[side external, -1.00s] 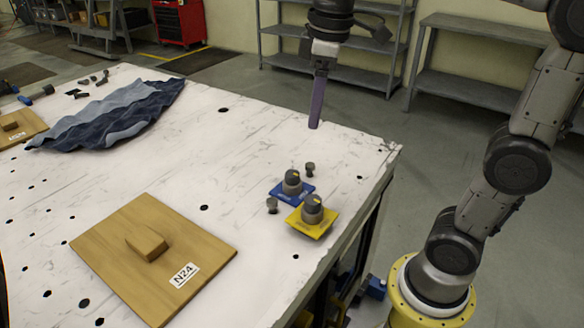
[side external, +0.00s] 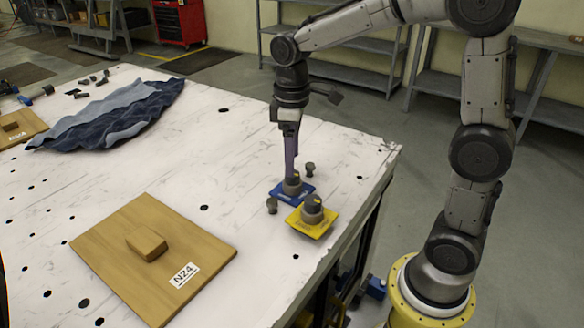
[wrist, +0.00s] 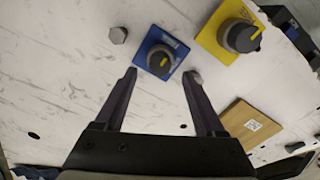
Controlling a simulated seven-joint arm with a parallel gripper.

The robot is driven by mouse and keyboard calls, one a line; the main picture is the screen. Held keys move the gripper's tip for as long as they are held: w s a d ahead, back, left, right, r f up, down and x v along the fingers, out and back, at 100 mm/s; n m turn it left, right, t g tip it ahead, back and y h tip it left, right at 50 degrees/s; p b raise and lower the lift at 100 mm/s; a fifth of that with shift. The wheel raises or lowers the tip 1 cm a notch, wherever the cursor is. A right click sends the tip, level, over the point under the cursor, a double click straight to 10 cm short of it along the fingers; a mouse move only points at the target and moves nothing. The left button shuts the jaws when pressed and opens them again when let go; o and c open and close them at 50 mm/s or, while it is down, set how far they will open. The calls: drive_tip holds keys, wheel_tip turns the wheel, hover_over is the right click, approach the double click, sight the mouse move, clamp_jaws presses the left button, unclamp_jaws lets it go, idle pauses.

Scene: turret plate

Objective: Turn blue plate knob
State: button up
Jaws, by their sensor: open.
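The blue plate (side external: 276,194) lies on the white table with a round dark grey knob (side external: 292,185) on it. The knob's yellow pointer mark shows in the wrist view (wrist: 160,61). My gripper (side external: 290,176) points down at the blue plate's knob, its fingers partly overlapping it in the side view. In the wrist view my gripper (wrist: 159,72) is open, with one fingertip to each side of the blue plate (wrist: 148,45). Its jaws are empty. I cannot tell whether a fingertip touches the knob.
A yellow plate (side external: 325,226) with its own knob (side external: 312,208) sits close beside the blue plate. Grey bolt-like posts (side external: 272,205) (side external: 310,169) stand at either side. A wooden board (side external: 110,240) labelled N24 and a blue cloth (side external: 110,115) lie further left.

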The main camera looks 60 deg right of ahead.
drive_tip(key=shift+f, duration=1.85)
clamp_jaws()
